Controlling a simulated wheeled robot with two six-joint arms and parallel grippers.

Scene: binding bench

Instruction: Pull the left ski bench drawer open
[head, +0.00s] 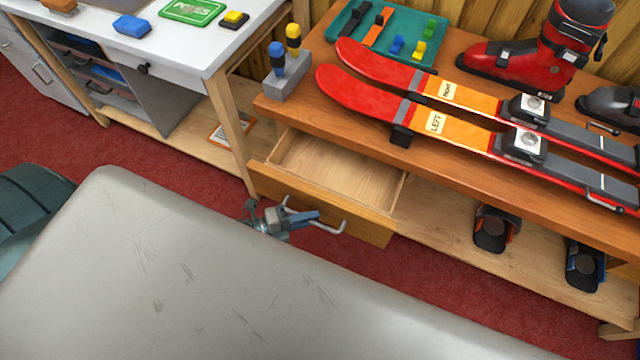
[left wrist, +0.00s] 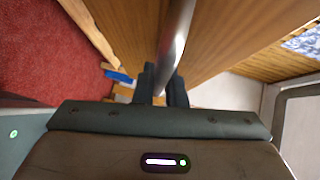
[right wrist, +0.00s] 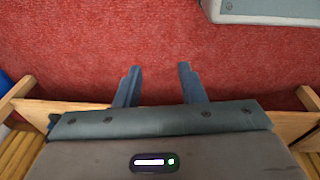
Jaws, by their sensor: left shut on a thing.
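The left ski bench drawer (head: 338,170) stands open below the bench top, and its pale wooden inside looks empty. Its wooden front (head: 370,226) carries a metal bar handle (head: 333,226). My left gripper (head: 300,218) is at the handle, shut on it. In the left wrist view the handle (left wrist: 176,42) runs in between the fingers (left wrist: 164,84), close to the wooden drawer front. My right gripper (right wrist: 158,82) is open and empty above red carpet, and it is outside the head view.
The ski bench (head: 440,160) carries a pair of red skis (head: 380,98), a red boot (head: 535,60) and a teal tray (head: 425,25). Bindings (head: 491,228) stand on the lower shelf. A white-topped workbench (head: 160,50) stands at left. Red carpet (head: 130,160) is clear between.

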